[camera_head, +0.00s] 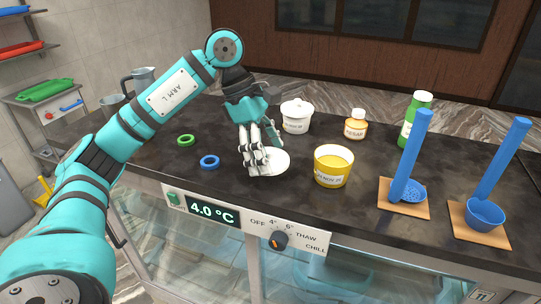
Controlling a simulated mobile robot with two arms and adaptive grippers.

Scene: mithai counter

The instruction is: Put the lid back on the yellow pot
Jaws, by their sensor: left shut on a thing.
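The yellow pot (333,168) stands upright and open near the front of the dark counter, with a label on its side. A white round lid (277,163) is just left of the pot, apart from it. My left gripper (256,167) comes down from above and is shut on the lid, at its left part. The fingers hide part of the lid, and I cannot tell whether it rests on the counter or hangs just above it. My right gripper is not in view.
A white lidded pot (296,118), a KESAR bottle (356,125) and a green bottle (416,120) stand behind. Two blue ladles (411,165) (490,190) rest on wooden boards at right. Green (186,140) and blue (209,162) rings and metal jugs (140,80) are left.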

